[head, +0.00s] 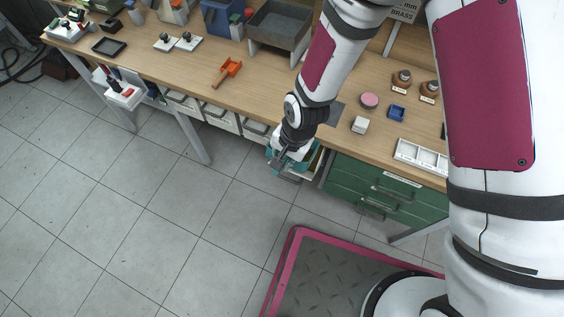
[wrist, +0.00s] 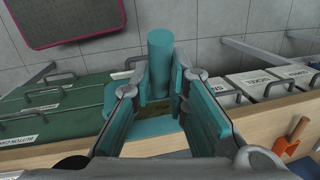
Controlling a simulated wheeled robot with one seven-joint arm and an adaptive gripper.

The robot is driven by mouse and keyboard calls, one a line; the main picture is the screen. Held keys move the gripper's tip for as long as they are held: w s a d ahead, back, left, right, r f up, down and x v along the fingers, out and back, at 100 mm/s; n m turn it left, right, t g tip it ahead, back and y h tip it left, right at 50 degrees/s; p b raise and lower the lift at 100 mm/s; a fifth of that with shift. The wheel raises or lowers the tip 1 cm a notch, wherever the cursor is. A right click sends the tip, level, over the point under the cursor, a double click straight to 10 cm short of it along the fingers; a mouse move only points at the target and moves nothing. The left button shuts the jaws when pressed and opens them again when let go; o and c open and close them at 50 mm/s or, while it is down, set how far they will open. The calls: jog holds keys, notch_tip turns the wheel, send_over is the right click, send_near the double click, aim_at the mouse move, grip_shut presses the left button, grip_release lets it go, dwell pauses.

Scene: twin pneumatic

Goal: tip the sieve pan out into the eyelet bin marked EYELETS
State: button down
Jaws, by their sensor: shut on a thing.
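My gripper (head: 284,160) is low at the bench's front edge, in front of the row of bins. In the wrist view my gripper (wrist: 160,82) is shut on the upright teal handle of the sieve pan (wrist: 159,50). In the head view, a bit of teal (head: 274,157) shows around the gripper. A pale open bin or drawer (head: 315,163) is just right of the gripper, mostly hidden. I cannot read EYELETS on any label.
White labelled bins (head: 220,117) hang under the bench edge, left of the gripper. Green drawers (head: 365,188) stand to its right.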

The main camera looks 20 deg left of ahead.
jog(key=shift+w+r+g, duration=0.3)
jog(key=shift+r+g, duration=0.4)
jog(key=shift+g, duration=0.1)
jog(key=shift+w+g+b, duration=0.4)
jog(key=shift+g+b, duration=0.1)
jog(key=shift+b, duration=0.25)
jog(key=w+g+b, duration=0.1)
jog(key=b, duration=0.1)
jog(key=w+g+b, duration=0.1)
jog(key=b, duration=0.2)
jog(key=w+g+b, duration=0.2)
jog(key=shift+d+r+m+y, duration=0.2)
jog(key=shift+r+m+y, duration=0.1)
jog(key=shift+r+y, duration=0.1)
jog(key=w+g+y+b, duration=0.1)
jog(key=w+g+b, duration=0.6)
jog(key=w+b, duration=0.3)
jog(key=shift+d+r+m+b, duration=0.15)
jog(key=shift+d+m+b, duration=0.3)
jog(key=shift+b, duration=0.5)
jog(key=shift+r, duration=0.1)
dwell(1.5)
